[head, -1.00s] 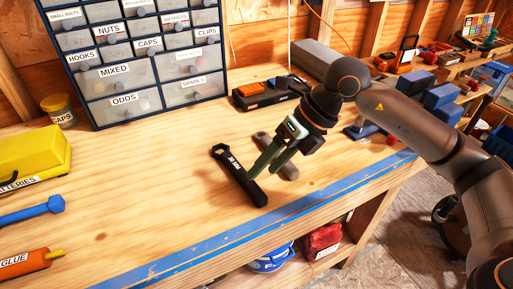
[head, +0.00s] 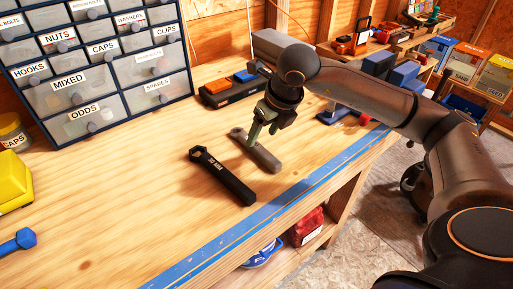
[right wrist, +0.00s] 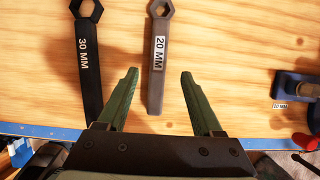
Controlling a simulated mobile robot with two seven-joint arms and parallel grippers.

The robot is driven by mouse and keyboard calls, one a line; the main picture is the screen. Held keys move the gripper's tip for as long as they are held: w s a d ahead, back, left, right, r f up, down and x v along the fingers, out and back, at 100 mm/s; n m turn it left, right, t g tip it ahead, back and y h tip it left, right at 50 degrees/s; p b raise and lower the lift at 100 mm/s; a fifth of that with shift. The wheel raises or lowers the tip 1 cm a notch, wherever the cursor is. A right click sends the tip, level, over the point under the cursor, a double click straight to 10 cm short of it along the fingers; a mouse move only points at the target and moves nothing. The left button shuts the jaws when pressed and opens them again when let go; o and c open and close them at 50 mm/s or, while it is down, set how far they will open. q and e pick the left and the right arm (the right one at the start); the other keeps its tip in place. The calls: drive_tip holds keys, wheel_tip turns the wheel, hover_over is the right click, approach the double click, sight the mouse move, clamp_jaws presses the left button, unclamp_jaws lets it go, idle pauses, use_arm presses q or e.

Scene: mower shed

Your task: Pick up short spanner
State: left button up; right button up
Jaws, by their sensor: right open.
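The short grey spanner (head: 264,158), labelled 20 MM, lies flat on the wooden bench. A longer black spanner (head: 222,176), labelled 30 MM, lies to its left. My right gripper (head: 262,131) is over the grey spanner and hides part of it in the head view. In the right wrist view the gripper (right wrist: 158,76) is open and empty. There the grey spanner (right wrist: 157,80) runs between the two fingertips, and the black spanner (right wrist: 88,65) is outside the left finger. I cannot tell the height of the fingers above the bench. My left gripper is not in view.
A drawer cabinet (head: 95,60) stands at the back left, with an orange and black case (head: 222,92) beside it. Blue tape (head: 255,222) marks the bench's front edge.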

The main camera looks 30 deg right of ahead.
sight(257, 145)
drive_tip(key=x, duration=0.5)
drive_tip(key=shift+s+a+f+p, duration=0.1)
drive_tip(key=shift+s+p, duration=0.05)
drive_tip(key=shift+p, duration=0.25)
drive_tip(key=shift+c, duration=0.3)
clamp_jaws()
